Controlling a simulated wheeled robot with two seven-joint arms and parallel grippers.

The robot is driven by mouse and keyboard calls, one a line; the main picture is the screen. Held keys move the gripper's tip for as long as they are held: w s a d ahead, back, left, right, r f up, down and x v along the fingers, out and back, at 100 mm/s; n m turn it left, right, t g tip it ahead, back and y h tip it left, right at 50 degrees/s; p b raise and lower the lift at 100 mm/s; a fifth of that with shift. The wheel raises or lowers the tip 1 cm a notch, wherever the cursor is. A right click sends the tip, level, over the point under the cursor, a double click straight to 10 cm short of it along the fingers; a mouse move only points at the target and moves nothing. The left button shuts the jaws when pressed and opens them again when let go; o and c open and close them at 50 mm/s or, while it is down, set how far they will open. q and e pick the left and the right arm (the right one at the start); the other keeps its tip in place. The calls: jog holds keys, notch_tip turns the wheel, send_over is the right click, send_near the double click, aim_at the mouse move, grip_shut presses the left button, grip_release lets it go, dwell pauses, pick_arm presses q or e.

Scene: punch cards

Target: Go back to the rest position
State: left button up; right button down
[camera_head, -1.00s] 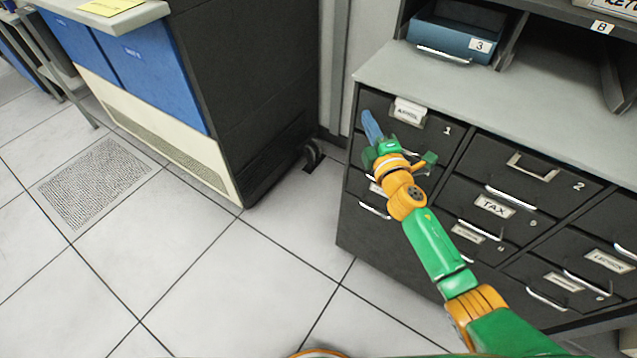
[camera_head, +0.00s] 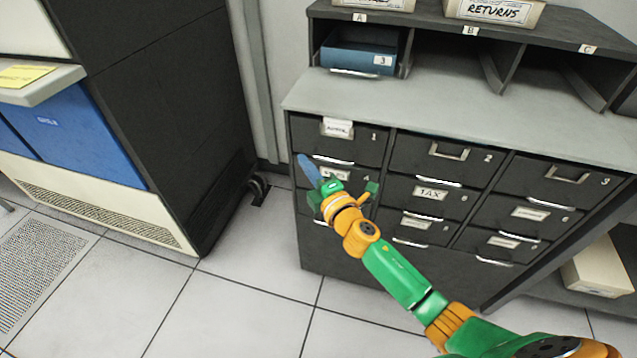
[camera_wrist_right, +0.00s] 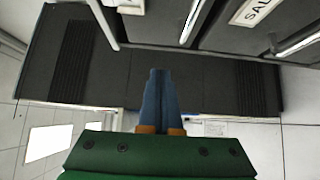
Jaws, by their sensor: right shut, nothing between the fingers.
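My right arm, green and orange, reaches in from the bottom right of the head view. Its gripper (camera_head: 309,168) has blue fingers and stands in front of the left column of drawers in the dark cabinet (camera_head: 390,275). In the right wrist view the blue fingers (camera_wrist_right: 159,75) lie together with nothing between them. Drawer 1 (camera_head: 365,150) is at the cabinet's upper left, just above and behind the fingers. The arm partly hides the drawer below it. My left gripper is not in view.
A blue box marked 3 (camera_head: 357,55) sits in the left cubby above the grey counter (camera_head: 430,108). A box labelled RETURNS (camera_head: 495,12) is on top. A dark machine with blue panels (camera_head: 85,130) stands at the left. The tiled floor (camera_head: 240,310) between is clear.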

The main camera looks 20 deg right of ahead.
jog(key=s+d, duration=0.1)
jog(key=s, duration=0.6)
jog(key=s+d+f+m+g+h+p, duration=0.2)
jog(key=s+d+f+m+g+p, duration=0.15)
jog(key=f, duration=0.65)
jog(key=s+d+f+m+g+h+p, duration=0.15)
jog(key=s+f+m+g, duration=0.3)
jog(key=f, duration=0.45)
jog(key=s+f+m+g+p, duration=0.1)
jog(key=s+f+m+g, duration=0.2)
jog(key=s, duration=0.7)
jog(key=s+f+m+g+p, duration=0.2)
jog(key=s+f, duration=0.3)
jog(key=s, duration=0.6)
jog(key=s+f+m+g+p, duration=0.1)
jog(key=s+f+m+g, duration=0.2)
jog(key=s, duration=0.7)
notch_tip(320, 180, down, 2)
jog(key=shift+s+a+f+m+g+p, duration=0.1)
jog(key=shift+s+a+m+g+p, duration=0.15)
jog(key=shift+m, duration=0.65)
jog(key=shift+w, duration=0.1)
